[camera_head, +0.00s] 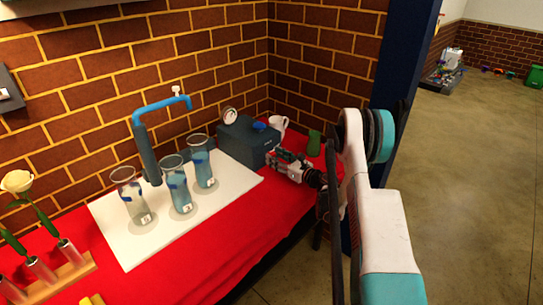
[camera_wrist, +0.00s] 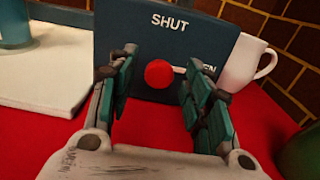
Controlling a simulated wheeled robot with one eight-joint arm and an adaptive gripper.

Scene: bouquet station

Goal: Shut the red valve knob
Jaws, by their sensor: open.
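The red valve knob (camera_wrist: 158,73) is round and sits on the front of a dark blue box (camera_wrist: 112,40). A white pointer line runs from the knob to the right, toward a partly hidden label ending in "EN". The word "SHUT" is printed above the knob. My gripper (camera_wrist: 162,60) is open, with one finger on each side of the knob in the wrist view; nothing shows held, and I cannot tell any contact. In the head view the box (camera_head: 236,147) stands at the back of the red table, my gripper (camera_head: 283,161) is at its front, and the knob is hidden.
A white mug (camera_head: 278,124) and a green cup (camera_head: 314,143) stand right of the box. Three glasses with bluish liquid, one of them the middle glass (camera_head: 178,185), stand on a white board (camera_head: 128,240) under a blue tap (camera_head: 160,106). Brick walls close the back.

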